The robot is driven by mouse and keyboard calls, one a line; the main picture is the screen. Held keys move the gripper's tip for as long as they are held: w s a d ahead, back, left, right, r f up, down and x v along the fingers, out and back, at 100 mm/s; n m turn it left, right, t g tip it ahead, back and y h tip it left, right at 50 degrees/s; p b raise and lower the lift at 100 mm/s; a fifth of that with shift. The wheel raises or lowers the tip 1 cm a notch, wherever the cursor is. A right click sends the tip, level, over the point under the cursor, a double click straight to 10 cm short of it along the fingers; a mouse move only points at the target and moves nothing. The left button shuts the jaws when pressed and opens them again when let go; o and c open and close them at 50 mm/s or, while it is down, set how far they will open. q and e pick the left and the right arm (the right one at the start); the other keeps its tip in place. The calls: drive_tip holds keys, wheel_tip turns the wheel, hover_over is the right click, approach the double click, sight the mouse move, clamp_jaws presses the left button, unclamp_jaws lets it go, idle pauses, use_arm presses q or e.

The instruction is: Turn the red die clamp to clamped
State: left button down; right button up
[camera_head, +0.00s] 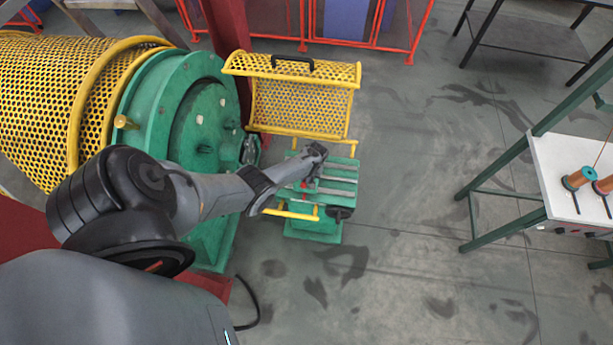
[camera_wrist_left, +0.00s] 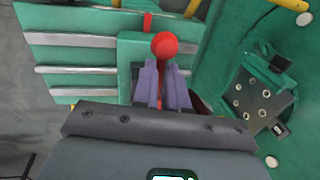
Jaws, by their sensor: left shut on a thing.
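The red die clamp (camera_wrist_left: 164,45) shows in the left wrist view as a red ball-ended handle, standing in front of a green block on the green die stand. My left gripper (camera_wrist_left: 163,82) is shut on the clamp's handle, with the red knob showing just past the fingertips. In the head view my left gripper (camera_head: 314,155) is over the green stand (camera_head: 318,232), and only a little red of the clamp (camera_head: 305,185) shows beside it. The clamp's base is mostly hidden by the gripper. My right gripper is not in view.
A yellow mesh guard (camera_head: 300,105) with a black handle stands open behind the stand. The big green strander disc (camera_head: 175,110) is to the left. A white-topped table (camera_head: 570,165) with spools stands at the right. The floor between is clear.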

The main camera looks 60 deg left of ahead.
use_arm(q)
drive_tip(key=c, duration=1.2)
unclamp_jaws()
drive_tip(key=shift+d, duration=0.1)
drive_tip(key=shift+o, duration=0.2)
drive_tip(key=shift+r, duration=0.15)
wheel_tip(320, 180, up, 10)
drive_tip(key=w+d+p, duration=0.1)
drive_tip(key=p, duration=0.3)
drive_tip(key=shift+w+r, duration=0.2)
drive_tip(key=shift+w, duration=0.15)
drive_tip(key=shift+d, duration=0.1)
